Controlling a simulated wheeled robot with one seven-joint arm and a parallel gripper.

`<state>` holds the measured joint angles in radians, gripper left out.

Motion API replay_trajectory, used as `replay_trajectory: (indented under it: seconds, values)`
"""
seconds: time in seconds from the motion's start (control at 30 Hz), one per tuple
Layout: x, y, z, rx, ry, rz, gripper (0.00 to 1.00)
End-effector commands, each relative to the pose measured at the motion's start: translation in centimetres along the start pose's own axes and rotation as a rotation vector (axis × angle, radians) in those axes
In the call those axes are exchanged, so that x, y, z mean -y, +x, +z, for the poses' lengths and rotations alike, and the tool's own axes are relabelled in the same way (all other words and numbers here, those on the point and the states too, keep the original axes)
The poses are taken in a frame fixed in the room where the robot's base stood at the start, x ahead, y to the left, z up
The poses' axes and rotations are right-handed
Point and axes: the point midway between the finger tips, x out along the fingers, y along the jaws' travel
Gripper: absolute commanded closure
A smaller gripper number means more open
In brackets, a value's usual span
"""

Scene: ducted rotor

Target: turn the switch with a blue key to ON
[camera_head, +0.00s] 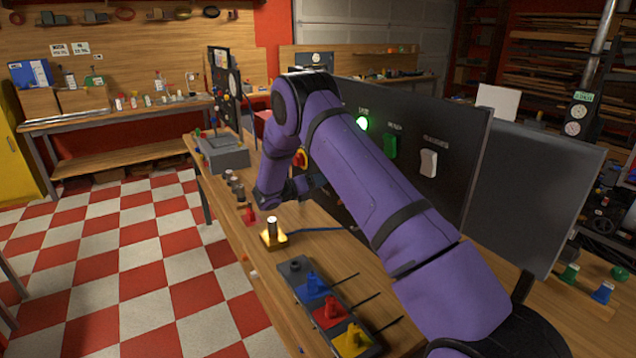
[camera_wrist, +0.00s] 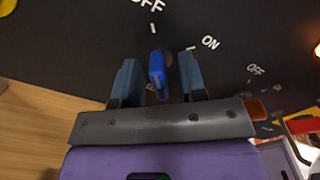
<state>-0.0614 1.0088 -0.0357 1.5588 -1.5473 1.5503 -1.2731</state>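The blue key (camera_wrist: 158,72) sits in its switch on the dark panel (camera_wrist: 60,45) in the wrist view. It is roughly in line with the tick below the upper OFF label (camera_wrist: 147,5). The ON label (camera_wrist: 210,42) is up and to the right of it. My gripper (camera_wrist: 159,78) is open, with one blue-grey finger on each side of the key. In the head view my arm hides the key and most of the gripper.
A second OFF label (camera_wrist: 255,70) is right of the key. A tray with blue, red and yellow pieces (camera_head: 293,268) lies on the bench.

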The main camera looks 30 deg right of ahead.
Motion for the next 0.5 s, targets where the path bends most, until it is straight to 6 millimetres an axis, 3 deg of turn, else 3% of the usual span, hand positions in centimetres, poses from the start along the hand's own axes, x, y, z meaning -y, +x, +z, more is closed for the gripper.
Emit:
replay_trajectory:
  seconds: [0.23,0.4,0.5]
  values:
    - [0.00,0.06,0.01,0.000,0.000,0.000,0.62]
    - [0.00,0.05,0.01,0.000,0.000,0.000,0.98]
    - [0.00,0.05,0.02,0.000,0.001,0.001,1.00]
